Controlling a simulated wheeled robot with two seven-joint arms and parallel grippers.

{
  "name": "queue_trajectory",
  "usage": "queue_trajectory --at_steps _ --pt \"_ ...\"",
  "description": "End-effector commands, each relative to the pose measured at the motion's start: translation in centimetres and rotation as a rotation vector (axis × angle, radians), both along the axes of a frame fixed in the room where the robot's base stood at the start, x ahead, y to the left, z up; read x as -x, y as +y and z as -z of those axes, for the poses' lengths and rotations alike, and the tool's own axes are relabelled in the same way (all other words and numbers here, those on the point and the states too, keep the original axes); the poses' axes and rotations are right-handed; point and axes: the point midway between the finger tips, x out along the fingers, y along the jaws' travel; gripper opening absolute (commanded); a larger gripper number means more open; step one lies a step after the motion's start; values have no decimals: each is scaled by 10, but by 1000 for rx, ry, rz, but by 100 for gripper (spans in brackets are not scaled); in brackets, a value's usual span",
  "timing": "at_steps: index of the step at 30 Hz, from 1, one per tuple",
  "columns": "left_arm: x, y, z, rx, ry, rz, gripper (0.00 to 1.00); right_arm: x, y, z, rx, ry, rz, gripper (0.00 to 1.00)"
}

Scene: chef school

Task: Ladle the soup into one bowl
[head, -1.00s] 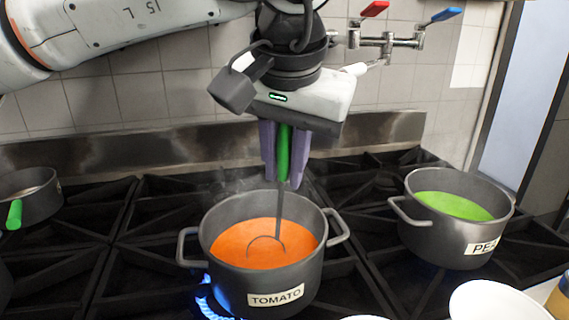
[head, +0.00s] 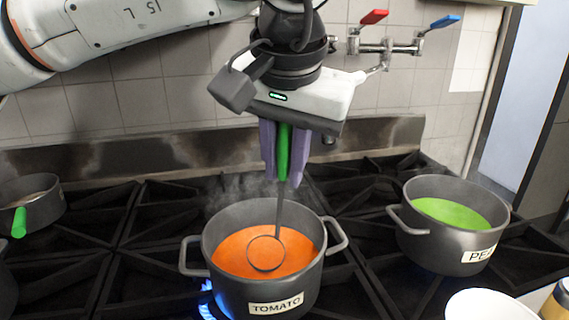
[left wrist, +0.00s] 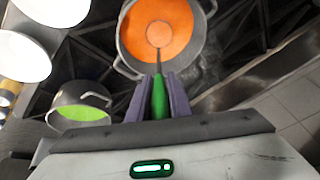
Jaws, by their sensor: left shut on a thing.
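My left gripper (head: 284,152) is shut on the green handle of a ladle (head: 283,160), which hangs upright over the pot labelled TOMATO (head: 325,284). The ladle's round bowl (head: 266,254) lies at the surface of the orange soup (head: 237,243), its rim showing and orange inside it. In the left wrist view the green handle (left wrist: 159,98) sits between the purple fingers, with the tomato pot (left wrist: 128,40) beyond. A white bowl (head: 484,306) is at the bottom right, partly cut off. The left wrist view shows two white bowls (left wrist: 22,57) (left wrist: 62,8) at upper left. My right gripper is not in view.
A pot labelled PEA (head: 440,245) with green soup stands right of the tomato pot. A small pan (head: 40,205) with a green handle is at the far left. A blue flame (head: 207,300) burns under the tomato pot. Wall taps (head: 385,42) are behind.

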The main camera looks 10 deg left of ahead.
Motion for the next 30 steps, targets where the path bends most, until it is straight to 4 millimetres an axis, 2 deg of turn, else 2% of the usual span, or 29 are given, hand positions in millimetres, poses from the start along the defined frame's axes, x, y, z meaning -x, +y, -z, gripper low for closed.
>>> queue_trajectory --at_steps 1,10,18,30 --pt "0 0 -11 0 0 0 0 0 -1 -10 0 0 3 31" --pt "0 0 -41 1 0 0 0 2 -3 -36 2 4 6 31" --pt "0 0 -66 0 -1 0 0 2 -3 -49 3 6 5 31" --pt "0 0 -104 1 -3 -1 0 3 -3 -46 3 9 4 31"
